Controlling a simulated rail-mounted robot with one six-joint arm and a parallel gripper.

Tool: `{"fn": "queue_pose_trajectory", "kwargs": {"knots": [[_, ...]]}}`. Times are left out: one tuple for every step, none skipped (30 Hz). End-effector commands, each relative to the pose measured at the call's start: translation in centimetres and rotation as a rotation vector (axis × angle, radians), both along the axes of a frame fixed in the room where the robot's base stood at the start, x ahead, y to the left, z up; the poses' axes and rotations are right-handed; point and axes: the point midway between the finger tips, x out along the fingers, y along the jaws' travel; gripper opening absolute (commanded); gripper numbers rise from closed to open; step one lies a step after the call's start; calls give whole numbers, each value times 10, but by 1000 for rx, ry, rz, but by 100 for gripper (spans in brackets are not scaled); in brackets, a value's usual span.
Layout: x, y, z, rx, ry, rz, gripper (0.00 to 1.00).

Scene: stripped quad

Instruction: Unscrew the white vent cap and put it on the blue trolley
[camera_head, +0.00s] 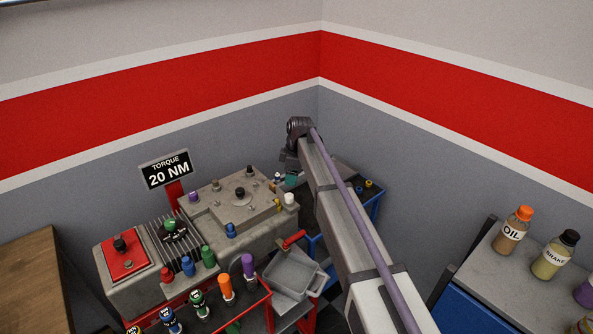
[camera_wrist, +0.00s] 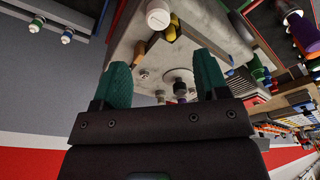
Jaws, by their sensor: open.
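The white vent cap (camera_head: 289,199) sits upright on the right end of the grey engine block (camera_head: 262,232) in the head view. In the wrist view a white cap (camera_wrist: 158,17), seemingly the same one, is near the top edge, beyond my fingertips. My gripper (camera_wrist: 162,78) has green fingers spread apart with nothing held between them. In the head view its green fingertips (camera_head: 291,180) show just behind the cap, apart from it. The blue trolley (camera_head: 376,209) stands behind and right of the block, partly hidden by my arm.
The block carries several coloured caps, including a yellow one (camera_head: 278,204) close to the white cap. A grey tray (camera_head: 291,279) and a red trolley (camera_head: 268,304) with bottles stand in front. Small dark-and-coloured parts (camera_head: 368,184) lie on the blue trolley. Walls close off the corner behind.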

Motion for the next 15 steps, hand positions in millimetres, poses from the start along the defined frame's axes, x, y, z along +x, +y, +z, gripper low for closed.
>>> {"fn": "queue_pose_trajectory", "kwargs": {"knots": [[1,0,-10,0,0,-1,67],[0,0,-15,0,0,-1,67],[1,1,-22,0,0,-1,67],[0,2,-29,0,0,-1,67],[1,3,-36,0,0,-1,67],[1,4,-45,-1,0,-2,67],[1,5,-53,-1,0,-2,67],[1,7,-60,-1,0,-2,67],[1,8,-70,-1,0,-2,67],[1,9,-77,-1,0,-2,67],[1,10,-84,-1,0,-2,67],[1,11,-91,-1,0,-3,67],[1,12,-96,-1,0,-3,67],[1,13,-100,-1,0,-3,67],[1,13,-103,-1,0,-3,67]]}}
